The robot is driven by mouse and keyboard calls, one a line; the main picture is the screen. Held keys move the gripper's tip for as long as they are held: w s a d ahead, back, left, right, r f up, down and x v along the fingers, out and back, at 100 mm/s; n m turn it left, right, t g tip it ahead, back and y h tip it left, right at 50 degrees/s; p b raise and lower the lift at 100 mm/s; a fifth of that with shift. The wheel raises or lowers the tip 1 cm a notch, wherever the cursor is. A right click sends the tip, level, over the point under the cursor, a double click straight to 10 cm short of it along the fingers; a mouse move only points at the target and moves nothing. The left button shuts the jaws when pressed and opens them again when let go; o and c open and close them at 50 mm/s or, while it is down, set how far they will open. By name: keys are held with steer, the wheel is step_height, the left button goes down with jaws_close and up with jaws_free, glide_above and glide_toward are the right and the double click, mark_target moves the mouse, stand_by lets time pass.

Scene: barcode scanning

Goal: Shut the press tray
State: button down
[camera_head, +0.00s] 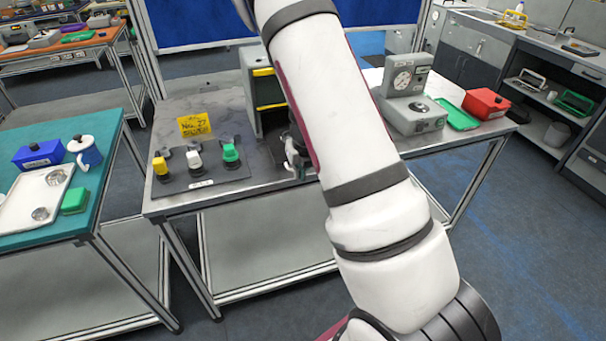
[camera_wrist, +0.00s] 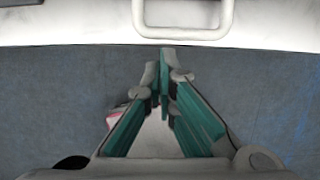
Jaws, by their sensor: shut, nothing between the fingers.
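The press, a grey upright housing with yellow bars (camera_head: 246,90), stands on the middle table, its right side hidden behind my arm. In the wrist view, a pale front edge with a U-shaped handle (camera_wrist: 182,34) spans the top of the picture; it looks like the press tray's front. My gripper (camera_wrist: 164,56) has its teal fingers together and empty, with the tips just below the handle bar. I cannot tell whether they touch it. In the head view my gripper is mostly hidden behind my arm, so how far the tray stands out cannot be seen.
A dark panel with yellow, white and green buttons (camera_head: 200,176) lies left of the press, with a yellow note (camera_head: 194,125) behind it. A grey gauge device (camera_head: 411,116), green tray (camera_head: 457,113) and red box (camera_head: 486,103) stand to the right. Open floor lies in front.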

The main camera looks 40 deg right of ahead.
mark_target(284, 137)
steer(key=shift+w, duration=0.2)
steer(key=w+d+b, duration=0.1)
steer(key=w+b, duration=0.1)
steer(key=w, duration=0.2)
steer(key=w+d+b, duration=0.1)
steer(key=w+b, duration=0.2)
steer(key=w, duration=0.2)
steer(key=w+d+b, duration=0.2)
steer(key=w+b, duration=0.1)
steer(key=w, duration=0.2)
steer(key=shift+f, duration=0.1)
steer(key=shift+w+d+b, duration=0.3)
steer(key=shift+w+b, duration=0.1)
steer(key=shift+w, duration=0.4)
steer(key=shift+r, duration=0.2)
